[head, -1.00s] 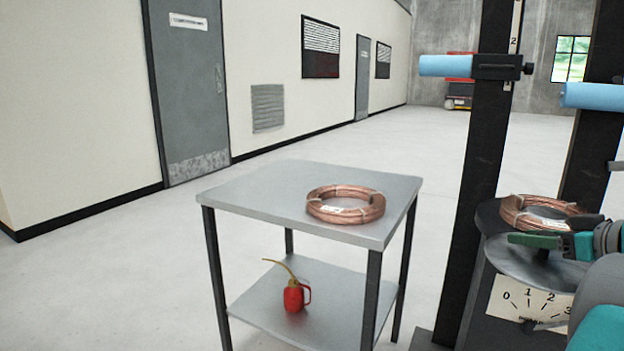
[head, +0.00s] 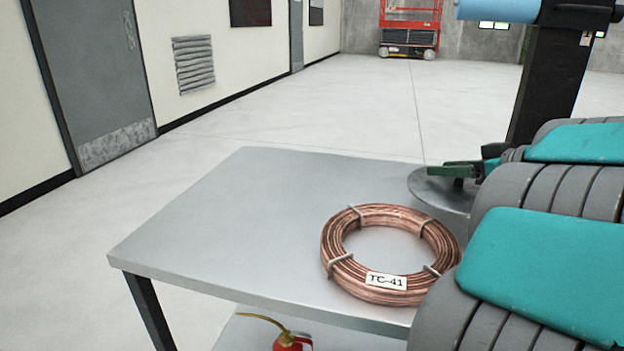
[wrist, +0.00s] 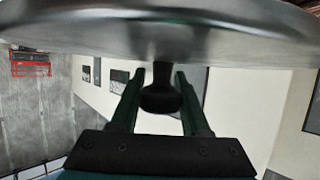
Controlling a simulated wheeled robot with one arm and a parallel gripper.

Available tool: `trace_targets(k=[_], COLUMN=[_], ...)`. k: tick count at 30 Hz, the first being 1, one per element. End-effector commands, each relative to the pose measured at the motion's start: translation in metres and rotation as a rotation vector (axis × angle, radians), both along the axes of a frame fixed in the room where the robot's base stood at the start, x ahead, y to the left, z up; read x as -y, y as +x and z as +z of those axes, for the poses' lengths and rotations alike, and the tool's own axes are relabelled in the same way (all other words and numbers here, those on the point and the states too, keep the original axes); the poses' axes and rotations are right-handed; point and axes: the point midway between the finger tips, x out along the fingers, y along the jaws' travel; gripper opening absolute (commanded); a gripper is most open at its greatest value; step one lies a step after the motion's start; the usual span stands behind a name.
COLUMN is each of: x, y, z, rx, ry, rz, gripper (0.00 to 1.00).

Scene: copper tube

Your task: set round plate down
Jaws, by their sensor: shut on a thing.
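The round plate (head: 432,192) is a grey metal disc with a short dark knob on it. My gripper (head: 452,172) is shut on this knob, with green fingers on either side. In the wrist view, the plate (wrist: 80,38) fills the top, and the dark knob (wrist: 160,98) sits between the fingers of my gripper (wrist: 160,85). In the head view, the plate looks about level, at the far right side of the grey table. My arm hides its right part. I cannot tell its height over the tabletop.
The grey table (head: 210,240) is clear on its left and middle. A copper tube coil (head: 345,270), tagged TC-41, lies at its right front, partly behind my arm. A red oil can (head: 290,343) shows below. A black post (head: 550,85) with a blue tube (head: 497,9) stands behind.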

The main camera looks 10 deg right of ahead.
Motion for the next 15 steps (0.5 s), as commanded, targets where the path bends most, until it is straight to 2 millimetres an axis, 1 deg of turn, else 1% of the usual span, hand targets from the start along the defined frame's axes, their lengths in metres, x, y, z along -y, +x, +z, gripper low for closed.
trace_targets(k=[2, 5, 15], x=[-0.003, -0.01, -0.037], y=[0.007, 0.024, 0.098], z=[0.0, -0.002, -0.01], rx=[0.001, 0.001, 0.0], ry=[0.0, -0.001, 0.0], rz=[0.002, 0.005, 0.005], gripper=[0.0, 0.0, 0.0])
